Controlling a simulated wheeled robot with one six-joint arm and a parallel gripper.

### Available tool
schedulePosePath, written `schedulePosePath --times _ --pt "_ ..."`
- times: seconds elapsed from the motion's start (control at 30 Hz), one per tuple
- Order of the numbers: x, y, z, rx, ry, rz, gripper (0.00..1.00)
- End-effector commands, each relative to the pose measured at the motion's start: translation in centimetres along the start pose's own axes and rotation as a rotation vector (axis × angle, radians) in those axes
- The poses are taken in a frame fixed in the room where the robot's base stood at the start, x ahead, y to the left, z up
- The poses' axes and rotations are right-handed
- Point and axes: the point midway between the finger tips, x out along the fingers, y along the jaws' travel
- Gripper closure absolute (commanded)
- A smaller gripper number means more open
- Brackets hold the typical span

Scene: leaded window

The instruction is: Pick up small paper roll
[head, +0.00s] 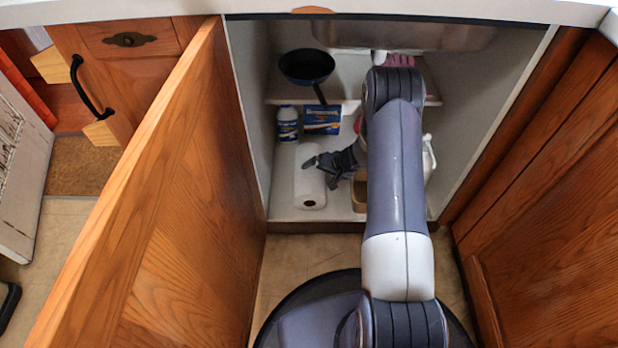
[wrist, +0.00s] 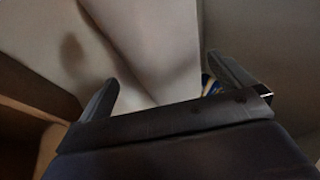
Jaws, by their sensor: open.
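The white paper roll (head: 310,185) lies on the cabinet floor at the left, its round end with a dark core hole facing the front. My gripper (head: 322,170) is inside the cabinet, just right of the roll's upper part. In the wrist view the roll (wrist: 160,45) is a pale, broad shape running between the two open fingers of my gripper (wrist: 165,92). I cannot tell whether the fingers touch it. My arm hides part of the cabinet's right side.
A blue-and-white bottle (head: 288,124) and a blue box (head: 322,120) stand behind the roll. A dark pan (head: 307,67) is on the shelf above. A brown container (head: 359,190) stands to the right. The open door (head: 170,200) bounds the left.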

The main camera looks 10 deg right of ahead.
Motion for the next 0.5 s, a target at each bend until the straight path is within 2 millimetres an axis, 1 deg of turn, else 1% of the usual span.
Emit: schedulePosePath --times 0.13,0.33,0.4,0.5 --pt "1.6 -0.1 0.1 -0.003 0.000 0.000 0.00" --pt "4.7 -0.3 0.1 -0.001 -0.001 -0.001 0.00" --pt "5.1 -0.4 0.0 -0.001 -0.001 -0.001 0.00" --pt "5.0 -0.4 0.0 -0.001 0.000 0.000 0.00"
